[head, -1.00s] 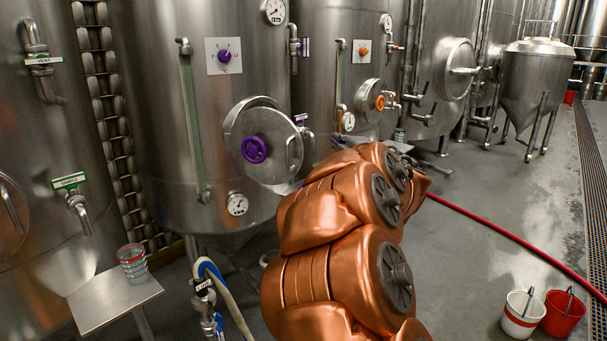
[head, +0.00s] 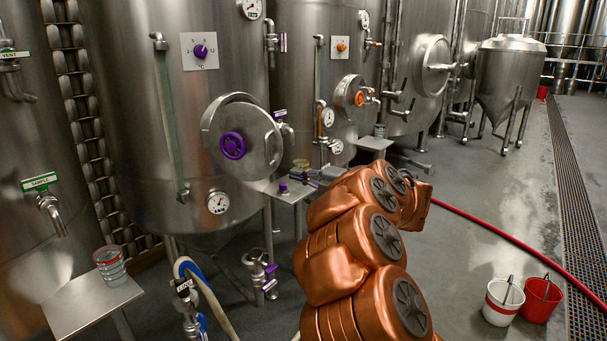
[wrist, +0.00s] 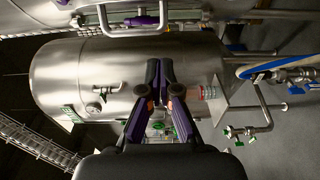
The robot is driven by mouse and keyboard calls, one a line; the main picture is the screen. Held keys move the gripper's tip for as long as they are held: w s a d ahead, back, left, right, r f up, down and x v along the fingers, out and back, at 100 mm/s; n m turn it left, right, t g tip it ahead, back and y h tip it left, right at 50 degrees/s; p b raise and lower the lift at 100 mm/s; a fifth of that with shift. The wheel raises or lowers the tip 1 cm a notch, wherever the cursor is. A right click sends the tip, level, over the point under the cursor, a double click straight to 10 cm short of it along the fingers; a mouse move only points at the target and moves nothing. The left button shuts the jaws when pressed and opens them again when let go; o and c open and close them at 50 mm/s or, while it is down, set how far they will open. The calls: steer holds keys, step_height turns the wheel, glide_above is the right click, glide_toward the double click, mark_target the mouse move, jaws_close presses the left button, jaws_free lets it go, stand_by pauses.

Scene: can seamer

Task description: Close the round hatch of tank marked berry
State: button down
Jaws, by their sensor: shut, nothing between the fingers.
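The tank with purple fittings (head: 130,130) stands left of centre in the head view. Its round hatch (head: 262,150) has a purple handwheel (head: 232,146). The lid looks offset from the ring behind it, as if slightly ajar; I cannot tell for sure. The word on its small purple label (head: 279,114) is too small to read. My gripper (head: 312,174) is low and right of the hatch, apart from it, partly hidden by my copper arm. In the wrist view my gripper (wrist: 160,72) is shut and empty, in front of a steel tank with green tags (wrist: 70,75).
A small table (head: 285,192) with a purple item stands below the hatch. A tank with orange fittings (head: 310,60) is to the right. Left are a steel stand (head: 75,305) with cans and hoses (head: 200,285). Buckets (head: 502,300) and a red hose (head: 490,220) lie on open floor.

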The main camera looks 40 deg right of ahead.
mark_target(270, 164)
steer(key=x, duration=0.2)
steer(key=p+x, duration=0.1)
steer(key=x, duration=0.1)
steer(key=d+x, duration=0.1)
steer(key=x, duration=0.2)
steer(key=shift+w+d+r+p, duration=0.1)
steer(key=shift+w+p, duration=0.15)
steer(key=shift+p, duration=0.05)
steer(key=shift+w+d+p, duration=0.4)
steer(key=shift+w+d, duration=0.35)
steer(key=shift+d, duration=0.35)
steer(key=shift+a, duration=0.1)
steer(key=shift+w+d, duration=0.1)
steer(key=shift+d, duration=0.2)
